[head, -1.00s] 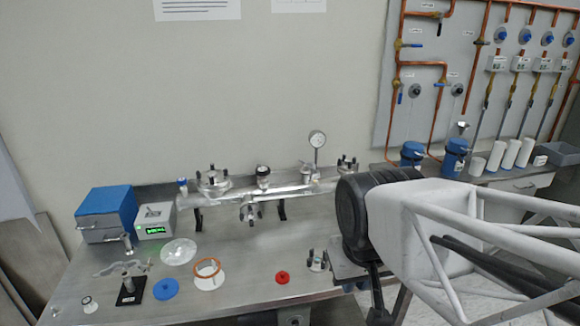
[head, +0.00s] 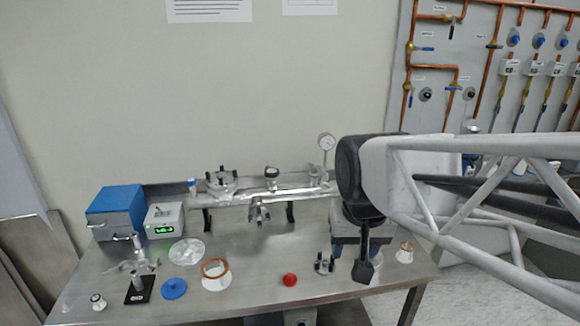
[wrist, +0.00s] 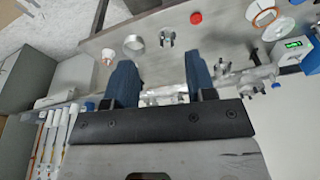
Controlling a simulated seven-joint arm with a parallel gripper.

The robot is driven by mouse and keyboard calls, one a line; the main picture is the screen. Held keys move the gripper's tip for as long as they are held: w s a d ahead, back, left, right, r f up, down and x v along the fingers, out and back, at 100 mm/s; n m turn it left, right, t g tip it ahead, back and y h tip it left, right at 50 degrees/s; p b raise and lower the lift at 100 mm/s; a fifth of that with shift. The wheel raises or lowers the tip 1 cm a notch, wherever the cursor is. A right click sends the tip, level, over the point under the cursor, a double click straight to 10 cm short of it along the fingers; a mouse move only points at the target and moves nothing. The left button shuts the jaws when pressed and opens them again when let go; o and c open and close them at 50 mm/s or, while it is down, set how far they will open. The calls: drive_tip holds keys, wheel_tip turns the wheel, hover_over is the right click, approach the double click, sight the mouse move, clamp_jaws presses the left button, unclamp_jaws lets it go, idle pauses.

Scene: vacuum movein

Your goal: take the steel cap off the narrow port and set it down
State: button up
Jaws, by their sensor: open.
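My gripper (head: 364,268) points down over the right part of the bench in the head view. In the wrist view its two blue-grey fingers (wrist: 160,62) are wide apart with nothing held between them. I cannot make out which fitting is the steel cap on the narrow port.
A short steel ring (wrist: 134,45) and a clamp (wrist: 166,38) lie on the bench near the fingers. A red disc (head: 290,280), blue disc (head: 173,289), orange ring (head: 215,268) and black-based stand (head: 139,291) are farther left. A blue box (head: 117,210) stands at the back left.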

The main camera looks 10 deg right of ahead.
drive_tip(key=w+d+r+m, duration=0.1)
drive_tip(key=w+r+m, duration=0.3)
drive_tip(key=w, duration=1)
drive_tip(key=m+g, duration=0.2)
drive_tip(key=m, duration=1)
hover_over(314, 168)
wheel_tip(314, 168, down, 10)
drive_tip(key=shift+w+r, duration=0.1)
drive_tip(key=shift+w, duration=0.05)
drive_tip(key=shift+f, duration=1.3)
